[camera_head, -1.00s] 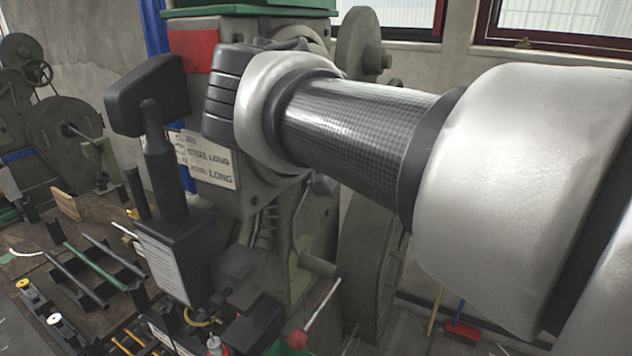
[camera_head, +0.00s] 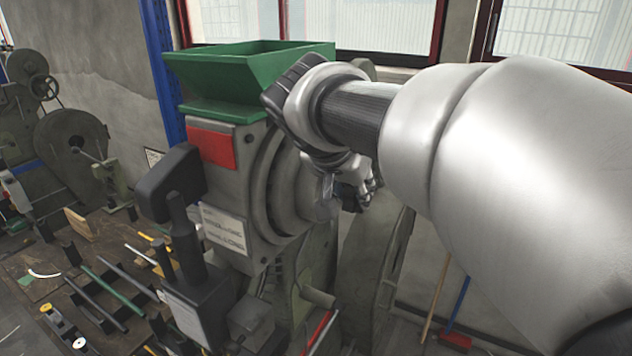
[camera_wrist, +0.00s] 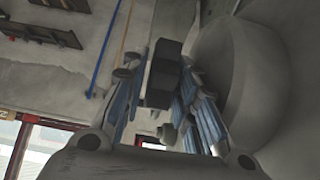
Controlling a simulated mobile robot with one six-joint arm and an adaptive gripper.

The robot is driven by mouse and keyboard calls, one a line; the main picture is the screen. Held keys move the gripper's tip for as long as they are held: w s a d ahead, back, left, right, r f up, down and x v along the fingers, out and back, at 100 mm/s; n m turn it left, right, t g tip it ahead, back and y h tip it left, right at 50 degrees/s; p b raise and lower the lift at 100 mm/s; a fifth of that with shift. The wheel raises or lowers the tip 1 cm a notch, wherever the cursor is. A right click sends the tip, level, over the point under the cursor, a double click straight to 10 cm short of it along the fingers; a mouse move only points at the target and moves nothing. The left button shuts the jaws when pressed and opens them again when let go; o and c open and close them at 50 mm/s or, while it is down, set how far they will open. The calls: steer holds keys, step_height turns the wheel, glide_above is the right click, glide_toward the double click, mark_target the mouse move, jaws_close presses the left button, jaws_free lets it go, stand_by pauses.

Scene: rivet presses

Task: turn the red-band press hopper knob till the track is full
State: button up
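The press with the red band (camera_head: 212,145) stands mid-picture in the head view, with a green hopper (camera_head: 225,72) on top. My gripper (camera_head: 352,185) is at the right side of this press, below the hopper, partly covered by my own wrist. In the wrist view my gripper (camera_wrist: 160,72) has its two bluish fingers spread apart. A dark block-shaped knob (camera_wrist: 163,80) shows between them; I cannot tell whether the fingers touch it. The knob is hidden in the head view. I cannot make out the track or its fill.
A large grey round housing (camera_wrist: 263,75) lies close to the right finger in the wrist view. A bench (camera_head: 40,265) with bars and tools is at left. Another press (camera_head: 72,150) stands behind it. A broom (camera_head: 457,338) leans at the wall.

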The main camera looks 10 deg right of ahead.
steer(key=shift+w+d+r+g+y+p, duration=0.15)
steer(key=shift+g+y+p, duration=0.4)
steer(key=shift+p, duration=1.35)
steer(key=shift+r+g+y+p, duration=0.15)
steer(key=shift+g+y+p, duration=0.4)
steer(key=shift+p, duration=1.3)
steer(key=shift+w+d+r+g+y+p, duration=0.25)
steer(key=shift+g+p, duration=0.45)
steer(key=shift+p, duration=1.2)
steer(key=g+y+p, duration=0.2)
steer(key=p, duration=0.4)
steer(key=shift+w+r+g+p, duration=0.1)
steer(key=shift+w+g+p, duration=0.05)
steer(key=shift+g+p, duration=0.35)
step_height(320, 180, up, 16)
steer(key=p, duration=0.1)
steer(key=s+f+n+t+b, duration=0.1)
steer(key=s+f+n+b, duration=0.1)
steer(key=s+f+b, duration=0.6)
steer(key=s+f+n+t+b, duration=0.2)
steer(key=s+f+b, duration=0.7)
steer(key=f, duration=0.8)
steer(key=s+f+n+t+b, duration=0.1)
steer(key=s+f+n+b, duration=0.1)
steer(key=s+f+b, duration=0.6)
step_height(320, 180, down, 6)
steer(key=b, duration=0.5)
steer(key=shift+s+r+n, duration=0.2)
steer(key=shift+s+n, duration=0.1)
